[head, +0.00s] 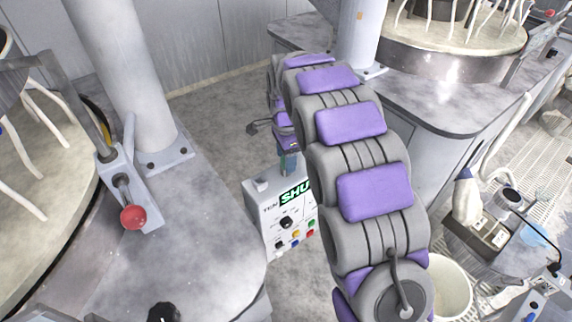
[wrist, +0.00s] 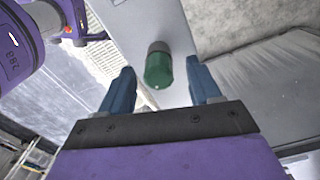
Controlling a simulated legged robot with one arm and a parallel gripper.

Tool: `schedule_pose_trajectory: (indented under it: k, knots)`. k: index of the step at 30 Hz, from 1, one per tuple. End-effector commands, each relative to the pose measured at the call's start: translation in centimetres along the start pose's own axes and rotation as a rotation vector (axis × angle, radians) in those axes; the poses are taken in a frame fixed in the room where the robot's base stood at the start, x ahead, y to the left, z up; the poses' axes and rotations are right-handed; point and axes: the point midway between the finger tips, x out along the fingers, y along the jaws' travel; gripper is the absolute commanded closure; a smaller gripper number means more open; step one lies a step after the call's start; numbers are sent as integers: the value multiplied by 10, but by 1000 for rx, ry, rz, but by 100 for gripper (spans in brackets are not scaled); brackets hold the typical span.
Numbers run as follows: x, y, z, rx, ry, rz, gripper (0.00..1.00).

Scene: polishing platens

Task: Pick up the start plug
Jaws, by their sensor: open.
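A green cylinder with a darker grey-green top, apparently the start plug (wrist: 158,68), shows in the wrist view against a pale grey surface. It appears between the two blue fingers of my gripper (wrist: 160,75), with gaps on both sides. The fingers are open and do not appear to touch it. I cannot tell how far it is from the fingertips in depth. In the head view, part of my gripper (head: 289,163) shows just above the white control box (head: 262,222). My arm hides much around it, and I cannot make out the plug there.
The control box has a green-lit display (head: 296,193), a black knob and several coloured buttons. A grey machine deck with a red-knobbed lever (head: 133,217) is at left. Another machine deck (head: 430,105) is at upper right. A white bucket (head: 452,285) stands at lower right.

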Motion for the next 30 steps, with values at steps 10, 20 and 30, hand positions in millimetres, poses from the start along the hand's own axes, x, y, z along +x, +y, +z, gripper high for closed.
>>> schedule_pose_trajectory:
  k: [10,20,30]
  knots:
    - [-1,0,0,0,0,0,55]
    - [-1,0,-1,0,-1,0,87]
    - [-1,0,-1,0,0,0,98]
